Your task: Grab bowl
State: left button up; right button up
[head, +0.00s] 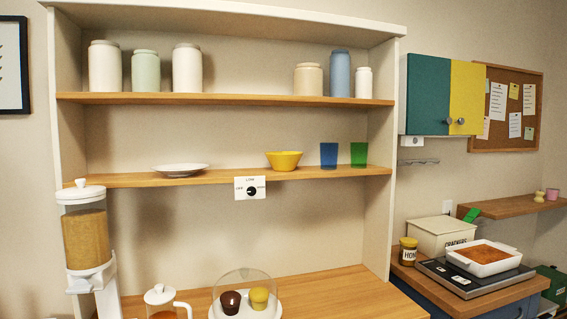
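A yellow bowl (284,161) stands upright on the middle shelf (222,177) of a white shelf unit, right of the middle. A white plate (181,170) lies to its left on the same shelf. A blue cup (328,155) and a green cup (359,154) stand to its right, with a gap between the bowl and the blue cup. Neither of my grippers shows in the head view.
Several jars (187,69) stand on the upper shelf. Below, a glass dome (245,290) covers two cupcakes, beside a glass teapot (161,299). A cereal dispenser (86,241) stands at the left. The lower counter's right part (345,293) is clear.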

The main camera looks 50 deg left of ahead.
aim_at(284, 161)
jog(key=i+l+u, duration=0.2)
jog(key=i+u, duration=0.3)
jog(key=i+l+u, duration=0.95)
jog(key=k, duration=0.05)
